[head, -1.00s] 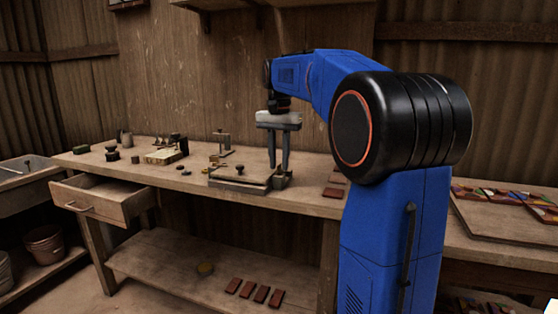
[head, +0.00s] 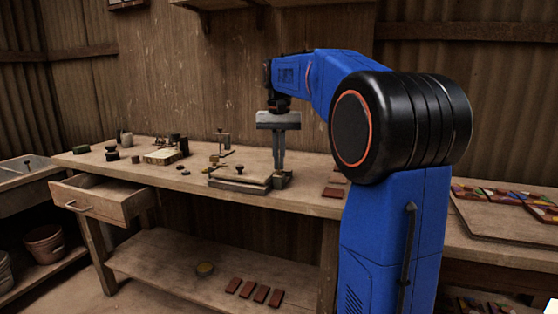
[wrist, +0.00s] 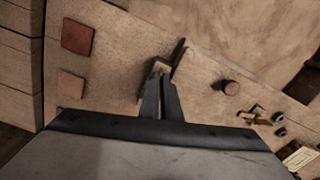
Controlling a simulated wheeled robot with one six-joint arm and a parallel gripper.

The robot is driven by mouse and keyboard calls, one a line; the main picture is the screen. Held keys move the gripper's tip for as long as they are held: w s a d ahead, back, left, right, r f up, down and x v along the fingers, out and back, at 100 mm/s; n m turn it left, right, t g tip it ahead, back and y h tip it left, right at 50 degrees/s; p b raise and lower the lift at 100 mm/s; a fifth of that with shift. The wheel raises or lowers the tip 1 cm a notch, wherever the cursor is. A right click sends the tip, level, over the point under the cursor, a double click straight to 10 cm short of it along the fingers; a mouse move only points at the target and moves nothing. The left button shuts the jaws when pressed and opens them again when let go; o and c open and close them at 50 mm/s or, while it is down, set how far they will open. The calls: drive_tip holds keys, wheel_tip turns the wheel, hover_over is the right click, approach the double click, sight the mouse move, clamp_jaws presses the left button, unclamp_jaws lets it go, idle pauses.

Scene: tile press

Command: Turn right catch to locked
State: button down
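The tile press (head: 240,186) is a low wooden block with a dark knob (head: 239,169), on the workbench; the knob also shows in the wrist view (wrist: 231,88). The right catch (head: 283,181) is a small dark metal fitting at the press's right end. My gripper (head: 279,172) points straight down over it, fingers close together. In the wrist view the fingertips (wrist: 161,72) sit on either side of a small part of the catch (wrist: 160,66), with a narrow gap between the fingers. The fingers partly hide the catch, and its exact angle is unclear.
Red-brown tiles (head: 333,192) lie right of the press, near the bench edge. A small post stand (head: 222,141) and several small items stand to the left. An open drawer (head: 104,200) juts out at the front left. A tray of coloured tiles (head: 510,212) is far right.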

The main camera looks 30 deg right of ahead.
drive_tip(key=n, duration=1.1)
drive_tip(key=shift+n, duration=0.3)
idle(0.4)
drive_tip(key=c, duration=2)
unclamp_jaws()
wheel_tip(320, 180, up, 18)
drive_tip(key=shift+f, duration=0.25)
